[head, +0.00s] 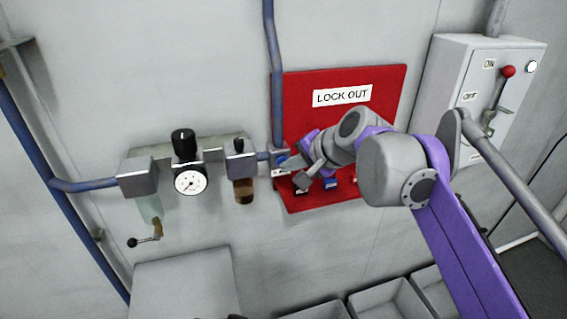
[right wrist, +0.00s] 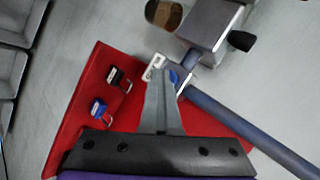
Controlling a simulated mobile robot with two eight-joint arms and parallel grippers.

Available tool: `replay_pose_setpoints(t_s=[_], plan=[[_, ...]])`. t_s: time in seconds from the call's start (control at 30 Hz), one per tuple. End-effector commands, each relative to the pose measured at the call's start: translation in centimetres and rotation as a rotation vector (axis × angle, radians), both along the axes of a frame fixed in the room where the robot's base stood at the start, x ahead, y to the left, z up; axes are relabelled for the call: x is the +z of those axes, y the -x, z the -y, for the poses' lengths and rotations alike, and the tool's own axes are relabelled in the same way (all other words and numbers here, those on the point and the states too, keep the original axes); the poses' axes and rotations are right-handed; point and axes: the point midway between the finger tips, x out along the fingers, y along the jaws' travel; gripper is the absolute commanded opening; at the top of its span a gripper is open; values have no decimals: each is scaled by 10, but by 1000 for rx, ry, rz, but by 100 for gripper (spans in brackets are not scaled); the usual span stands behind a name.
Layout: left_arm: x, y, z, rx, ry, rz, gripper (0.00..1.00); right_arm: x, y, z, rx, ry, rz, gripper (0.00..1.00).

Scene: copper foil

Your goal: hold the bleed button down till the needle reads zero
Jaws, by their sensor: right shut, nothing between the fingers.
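The round gauge (head: 190,182) with a white face is on the wall assembly at left of centre in the head view; its needle is too small to read surely. A metal block (head: 279,157) on the blue pipe has a small blue part, likely the bleed button, which shows in the right wrist view (right wrist: 173,76) beside a white label (right wrist: 153,67). My right gripper (head: 285,164) is shut and empty, its tips at this block. In the right wrist view its fingers (right wrist: 159,85) end right beside the blue part; whether they press it I cannot tell. My left gripper is out of view.
A red lock-out board (head: 345,85) with padlocks (right wrist: 98,108) is behind my right gripper. A grey switch box (head: 452,75) with a red-knobbed lever is at right. A black knob (head: 183,140) tops the gauge unit. Grey bins (head: 385,300) are below.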

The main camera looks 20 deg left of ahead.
Motion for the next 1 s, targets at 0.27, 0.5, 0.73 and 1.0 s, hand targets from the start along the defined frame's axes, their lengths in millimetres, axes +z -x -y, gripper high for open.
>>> replay_pose_setpoints(t_s=[0.27,0.5,0.73,1.0], plan=[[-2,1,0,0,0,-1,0,-1,9,7,-1,-1,0,0],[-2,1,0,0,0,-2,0,-1,15,10,-1,0,1,0],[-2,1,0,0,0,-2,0,-1,16,11,0,0,0,0],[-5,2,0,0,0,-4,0,-1,35,24,0,0,0,0]])
